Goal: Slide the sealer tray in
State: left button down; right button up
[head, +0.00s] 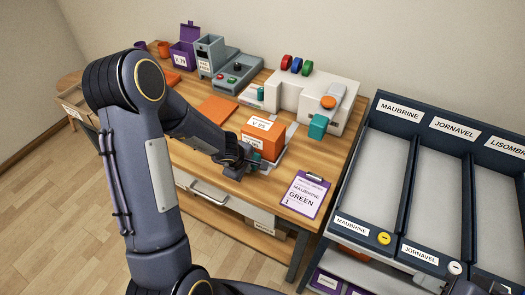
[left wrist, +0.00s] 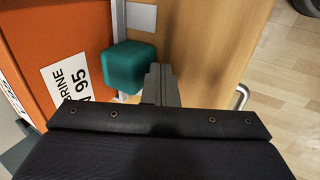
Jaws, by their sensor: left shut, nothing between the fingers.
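An orange box (head: 262,140) with a white label sits on the pale sealer tray (head: 282,158) in front of the white sealer (head: 318,98). The box also shows in the left wrist view (left wrist: 50,45). My left gripper (head: 238,163) is shut and empty. Its fingertips (left wrist: 160,80) are right beside the teal block; I cannot tell whether they touch. A dark part at the bottom right may be my right gripper (head: 466,287); its fingers are unclear.
A purple-edged order card (head: 304,194) lies at the front right of the table. An orange sheet (head: 218,108) lies at the left, near a grey machine (head: 228,70). A dark rack (head: 400,150) with labelled lanes stands at the right. A drawer handle (head: 208,194) projects below.

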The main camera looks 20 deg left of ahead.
aim_at(263, 127)
pick_arm(q)
jog(key=shift+w+d+r+p, duration=0.1)
jog(key=shift+w+p, duration=0.85)
jog(key=shift+w, duration=0.1)
jog(key=shift+w+d+r+p, duration=0.1)
jog(key=shift+w+p, duration=0.85)
jog(key=shift+w, duration=0.1)
jog(key=w+p, duration=0.4)
jog(key=p, duration=0.1)
jog(key=shift+d, duration=0.15)
jog(key=shift+w+f, duration=0.2)
jog(key=shift+w, duration=0.15)
jog(key=shift+w+d+p, duration=0.2)
jog(key=shift+w+p, duration=0.3)
jog(key=shift+w, duration=2.2)
jog(key=shift+s+a+b, duration=0.1)
jog(key=shift+s+b, duration=0.35)
jog(key=shift+s, duration=1.05)
jog(key=shift+r+p, duration=0.55)
jog(key=shift+r, duration=4)
